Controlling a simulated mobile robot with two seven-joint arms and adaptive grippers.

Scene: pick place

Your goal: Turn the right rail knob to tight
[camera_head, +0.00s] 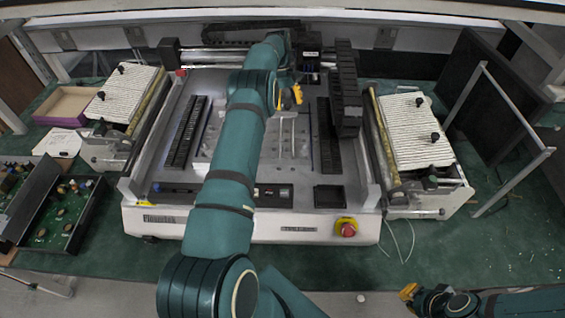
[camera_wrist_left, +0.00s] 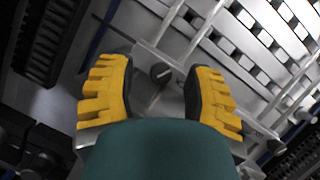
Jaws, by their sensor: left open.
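My left gripper (camera_head: 291,98) is over the middle of the white machine, towards its back. In the left wrist view the left gripper (camera_wrist_left: 161,80) has its two yellow fingers wide apart. A small round black knob (camera_wrist_left: 161,72) with a light mark shows between the fingertips on a metal plate beside the rails. The fingers look clear of it on both sides. I cannot make out this knob in the head view. The rails (camera_head: 287,135) run along the machine's middle. My right gripper (camera_head: 410,292) is low at the right; its finger gap is not clear.
The white machine (camera_head: 285,228) stands on a green table (camera_head: 480,265). A black upright block (camera_head: 345,90) stands right of the left gripper. Ribbed feeder units (camera_head: 410,130) flank the machine. A red stop button (camera_head: 347,228) is at its front.

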